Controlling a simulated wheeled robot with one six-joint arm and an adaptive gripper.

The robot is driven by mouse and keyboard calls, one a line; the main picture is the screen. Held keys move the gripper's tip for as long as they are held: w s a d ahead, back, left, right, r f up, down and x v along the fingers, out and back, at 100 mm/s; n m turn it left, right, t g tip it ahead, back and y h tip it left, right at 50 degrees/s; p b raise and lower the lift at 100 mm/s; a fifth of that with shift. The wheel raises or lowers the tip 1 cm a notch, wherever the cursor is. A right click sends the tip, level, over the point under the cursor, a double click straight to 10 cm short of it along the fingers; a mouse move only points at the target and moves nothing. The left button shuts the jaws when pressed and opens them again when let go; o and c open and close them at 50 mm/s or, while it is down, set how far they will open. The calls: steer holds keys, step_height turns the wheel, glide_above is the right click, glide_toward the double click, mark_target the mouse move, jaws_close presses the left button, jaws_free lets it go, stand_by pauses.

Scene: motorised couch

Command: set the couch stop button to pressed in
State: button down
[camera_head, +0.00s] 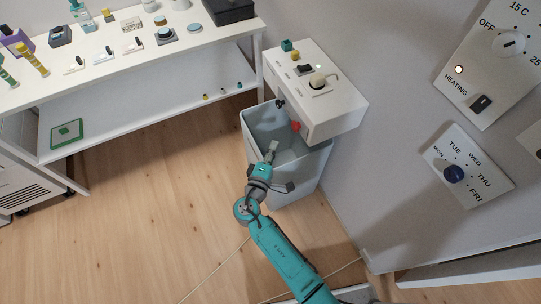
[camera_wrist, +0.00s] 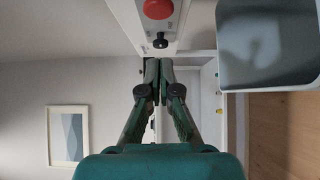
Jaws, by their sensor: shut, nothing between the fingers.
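The red button (camera_head: 296,126), likely the couch stop button, is on the front face of the white control box (camera_head: 337,119). It also shows at the top edge of the wrist view (camera_wrist: 158,9), partly cut off. I cannot tell whether it is pressed in. A black knob (camera_wrist: 160,41) sits on the same face, between the button and my fingertips in the wrist view. My gripper (camera_head: 273,146) is shut and empty, in front of the box and over the grey bin. Its closed fingertips (camera_wrist: 158,63) point toward the box face, apparently apart from the button.
The open grey bin (camera_head: 318,166) stands under the control box. A white table (camera_head: 105,70) with many small items is at left.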

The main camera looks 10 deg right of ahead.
mark_target(292, 125)
steer(key=shift+w+d, duration=0.75)
steer(key=shift+d, duration=0.25)
steer(key=shift+w+d, duration=0.8)
steer(key=shift+d, duration=0.2)
steer(key=shift+w+d, duration=0.75)
steer(key=shift+d, duration=0.25)
steer(key=shift+d, duration=0.1)
